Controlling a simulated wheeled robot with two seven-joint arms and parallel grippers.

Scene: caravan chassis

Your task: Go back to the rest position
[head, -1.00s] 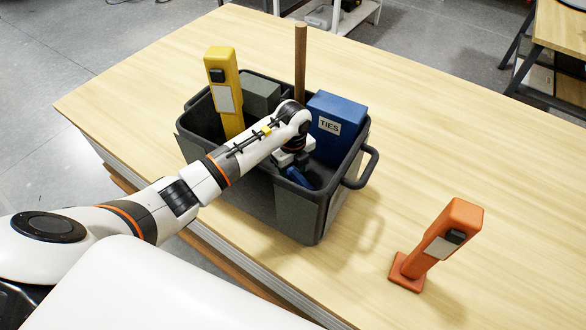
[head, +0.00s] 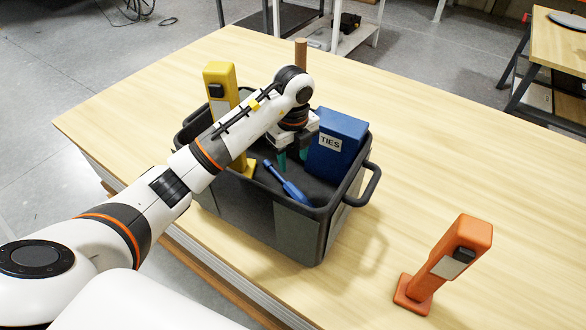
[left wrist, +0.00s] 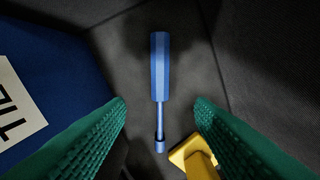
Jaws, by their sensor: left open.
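My left gripper (head: 292,158) is over the dark grey tote, pointing down inside its walls. Its green fingers (left wrist: 160,118) are apart with nothing between them in the left wrist view. A blue nut driver (head: 288,184) lies on the tote floor below and in front of the fingers. It also shows in the left wrist view (left wrist: 160,75), below the gap between the fingers. My left arm reaches in from the left across the tote's near side. My right gripper is not in view.
The tote (head: 298,238) stands on a wooden table (head: 430,160). An orange tool (head: 452,257) stands at right. The table's right side is mostly clear.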

